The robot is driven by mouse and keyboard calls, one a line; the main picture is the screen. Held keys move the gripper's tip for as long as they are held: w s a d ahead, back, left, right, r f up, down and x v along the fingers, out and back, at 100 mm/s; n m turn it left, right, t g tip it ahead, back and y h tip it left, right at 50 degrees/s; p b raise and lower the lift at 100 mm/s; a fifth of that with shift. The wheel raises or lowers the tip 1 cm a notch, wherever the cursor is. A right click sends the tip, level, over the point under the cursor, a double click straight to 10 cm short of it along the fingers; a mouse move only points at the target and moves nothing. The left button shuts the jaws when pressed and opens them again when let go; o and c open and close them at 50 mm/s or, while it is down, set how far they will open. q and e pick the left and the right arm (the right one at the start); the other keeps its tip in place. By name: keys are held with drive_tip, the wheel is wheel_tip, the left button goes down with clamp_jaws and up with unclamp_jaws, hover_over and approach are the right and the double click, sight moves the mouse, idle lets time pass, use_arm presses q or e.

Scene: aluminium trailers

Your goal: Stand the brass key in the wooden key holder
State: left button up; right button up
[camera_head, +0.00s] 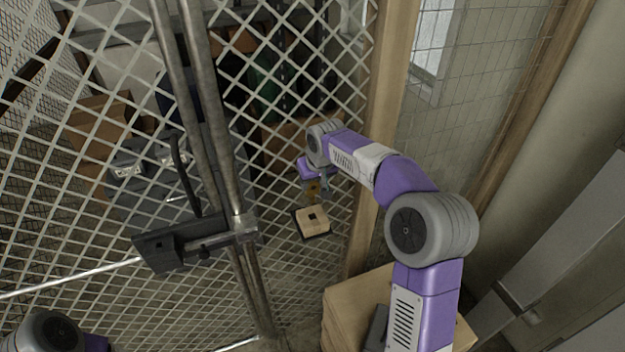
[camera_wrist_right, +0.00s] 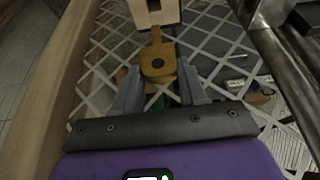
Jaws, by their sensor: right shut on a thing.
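The brass key (camera_wrist_right: 158,63) has a wide head with a dark hole and a narrow shaft. My right gripper (camera_head: 317,190) is shut on the key's head, and its two fingers show on either side of it in the right wrist view. The wooden key holder (camera_head: 318,227) is a small pale block with a dark square opening and a dark edge. It lies just below the gripper in the head view, and part of it shows at the top of the wrist view (camera_wrist_right: 170,14). The shaft points toward the holder; I cannot tell whether they touch. My left gripper is out of view.
A metal mesh fence (camera_head: 225,105) stands behind the holder, with a dark latch (camera_head: 165,247) and upright pipes at left. A wooden post (camera_head: 392,75) rises close to my right arm. A wooden box (camera_head: 345,305) stands below. Boxes and cases lie behind the mesh.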

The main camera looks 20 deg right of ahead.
drive_tip(key=shift+s, duration=0.1)
drive_tip(key=shift+f, duration=0.3)
drive_tip(key=shift+f+b, duration=3.15)
drive_tip(key=shift+f, duration=0.9)
drive_tip(key=o, duration=1.2)
drive_tip(key=shift+o, duration=0.2)
approach(313, 203)
drive_tip(key=shift+p+x, duration=0.4)
drive_tip(key=shift+x, duration=0.8)
drive_tip(key=shift+s+f, duration=0.1)
drive_tip(key=shift+s, duration=0.05)
